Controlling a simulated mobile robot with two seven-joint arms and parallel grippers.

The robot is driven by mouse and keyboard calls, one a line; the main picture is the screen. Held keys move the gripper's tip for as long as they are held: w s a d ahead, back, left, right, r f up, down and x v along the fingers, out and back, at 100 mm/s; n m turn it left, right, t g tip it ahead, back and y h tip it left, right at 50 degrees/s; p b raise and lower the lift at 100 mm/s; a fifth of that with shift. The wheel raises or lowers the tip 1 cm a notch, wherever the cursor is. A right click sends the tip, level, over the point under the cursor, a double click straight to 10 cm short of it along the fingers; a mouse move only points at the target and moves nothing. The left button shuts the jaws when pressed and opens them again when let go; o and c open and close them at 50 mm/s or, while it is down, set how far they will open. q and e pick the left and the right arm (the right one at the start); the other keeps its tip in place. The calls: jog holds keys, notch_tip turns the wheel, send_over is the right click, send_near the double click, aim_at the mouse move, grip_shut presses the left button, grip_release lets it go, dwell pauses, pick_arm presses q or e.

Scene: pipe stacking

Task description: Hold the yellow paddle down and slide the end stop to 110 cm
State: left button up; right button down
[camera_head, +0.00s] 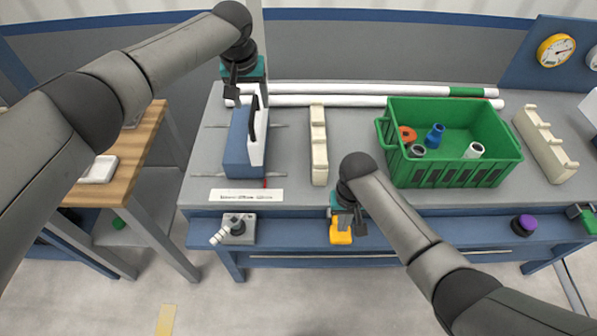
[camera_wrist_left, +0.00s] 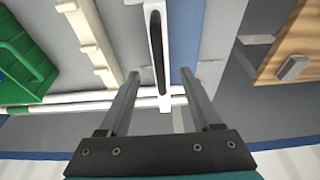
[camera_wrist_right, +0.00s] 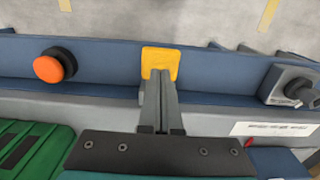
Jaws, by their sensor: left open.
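The yellow paddle (camera_head: 341,237) is on the front ledge of the bench; it also shows in the right wrist view (camera_wrist_right: 160,57). My right gripper (camera_wrist_right: 160,76) has its fingers together, with the tips over the paddle's near part; contact cannot be told for certain. My left gripper (camera_head: 248,95) is open at the far end of a blue-and-white block (camera_head: 241,150) with an upright black-edged plate. In the left wrist view its fingers straddle the white part's end (camera_wrist_left: 165,85), apart from it. I cannot clearly make out an end stop or a scale mark.
A green crate (camera_head: 398,170) holds loose fittings. White pipes (camera_head: 350,100) lie along the back. Cream racks (camera_head: 318,150) stand beside the block and right of the crate. A wooden table (camera_head: 135,165) stands left.

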aim_at(253, 107)
jog(key=shift+f, duration=2.1)
jog(key=shift+s+f, duration=0.1)
jog(key=shift+f, duration=0.1)
pick_arm(q)
jog(key=shift+x, duration=2.05)
pick_arm(e)
jog(key=shift+s+f, duration=0.15)
